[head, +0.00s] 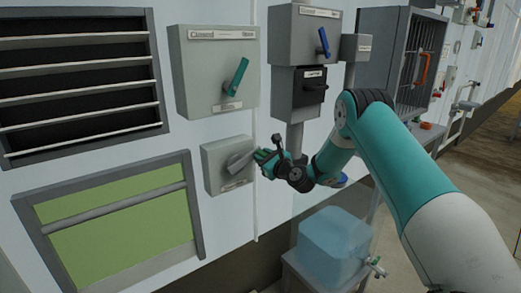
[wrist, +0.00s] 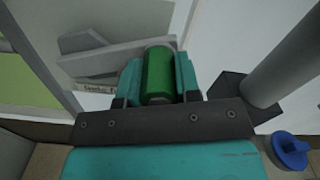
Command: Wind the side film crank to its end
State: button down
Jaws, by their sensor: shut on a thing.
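The side film crank is a grey box (head: 216,178) low on the white wall, with a grey crank arm (head: 241,162) reaching up and right from its face. Its green handle (wrist: 158,75) stands between my fingers in the wrist view. My gripper (head: 265,156) is shut on that handle, just right of the box; it also shows in the wrist view (wrist: 158,88). My fingers hide part of the handle in the head view. The side film window (head: 123,215) is left of the box, with a green pane and a grey bar across its upper part.
Above the crank are a grey box with a teal lever (head: 235,76), a box with a blue lever (head: 323,42) and a dark switch box (head: 307,92). A louvred vent (head: 82,70) is upper left. A bluish tank (head: 333,245) stands below right, near a vertical pipe (head: 296,140).

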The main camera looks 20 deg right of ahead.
jog(key=shift+d+f+m, duration=0.15)
jog(key=shift+f+m, duration=0.5)
jog(key=shift+f, duration=0.2)
jog(key=shift+d+f+m, duration=0.15)
jog(key=shift+f+m, duration=0.5)
jog(key=shift+f, duration=0.25)
jog(key=c, duration=0.8)
grip_release()
jog(key=shift+c, duration=0.2)
jog(key=shift+s, duration=0.1)
